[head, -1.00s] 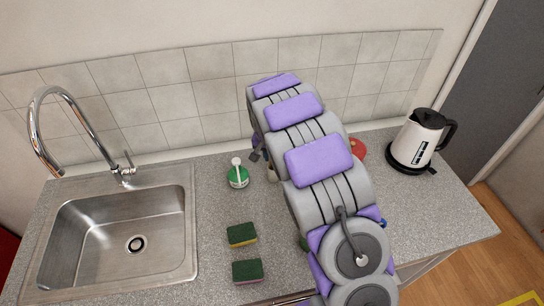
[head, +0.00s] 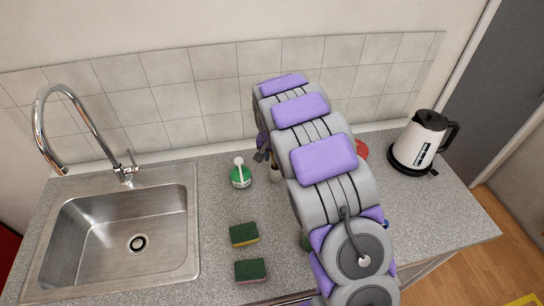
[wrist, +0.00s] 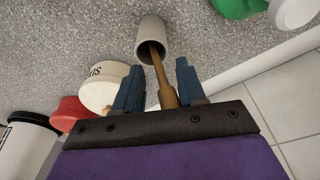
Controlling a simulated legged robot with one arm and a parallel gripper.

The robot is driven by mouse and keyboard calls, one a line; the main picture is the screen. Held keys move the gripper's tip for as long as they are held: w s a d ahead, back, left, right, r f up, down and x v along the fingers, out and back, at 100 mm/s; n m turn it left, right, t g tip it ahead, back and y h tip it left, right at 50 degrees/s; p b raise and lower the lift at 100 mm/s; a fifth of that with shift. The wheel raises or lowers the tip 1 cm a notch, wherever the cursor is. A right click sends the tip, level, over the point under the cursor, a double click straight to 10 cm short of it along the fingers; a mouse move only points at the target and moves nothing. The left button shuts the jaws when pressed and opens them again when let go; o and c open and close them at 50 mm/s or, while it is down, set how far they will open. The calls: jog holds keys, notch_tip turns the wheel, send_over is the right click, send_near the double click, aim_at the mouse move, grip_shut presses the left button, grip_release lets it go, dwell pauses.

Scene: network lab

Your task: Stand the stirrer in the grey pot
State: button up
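The grey pot (wrist: 151,34) is at the top middle of the wrist view, its mouth towards me. In the head view the pot (head: 276,175) stands on the counter beside the green bottle, partly behind my arm. The brown wooden stirrer (wrist: 166,92) has its far end inside the pot's mouth and leans against the rim. Its near end runs back between my fingers. My gripper (wrist: 160,66) has its two blue fingers apart, with gaps visible on both sides of the stirrer. In the head view my gripper (head: 263,148) is just above and left of the pot.
A green bottle with a white top (head: 241,174) stands left of the pot. Two sponges (head: 244,235) lie nearer me, beside the sink (head: 190,262). A cream lettered container (wrist: 103,88) and a red thing (wrist: 70,113) are left of my fingers. A kettle (head: 421,138) stands far right.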

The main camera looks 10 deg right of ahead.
notch_tip(320, 180, up, 12)
jog(key=s+a+f+p, duration=0.1)
jog(key=s, duration=0.1)
jog(key=s+d+r, duration=0.3)
jog(key=s+r, duration=0.2)
jog(key=s, duration=0.3)
jog(key=s+a+r+n+g+y, duration=0.1)
jog(key=s+n, duration=0.4)
jog(key=s, duration=3)
jog(key=r+g, duration=0.1)
jog(key=g, duration=0.1)
jog(key=shift+s+a+n+g, duration=0.3)
jog(key=shift+s+a+n, duration=0.05)
jog(key=shift+s+n, duration=0.05)
jog(key=shift+d+f, duration=0.1)
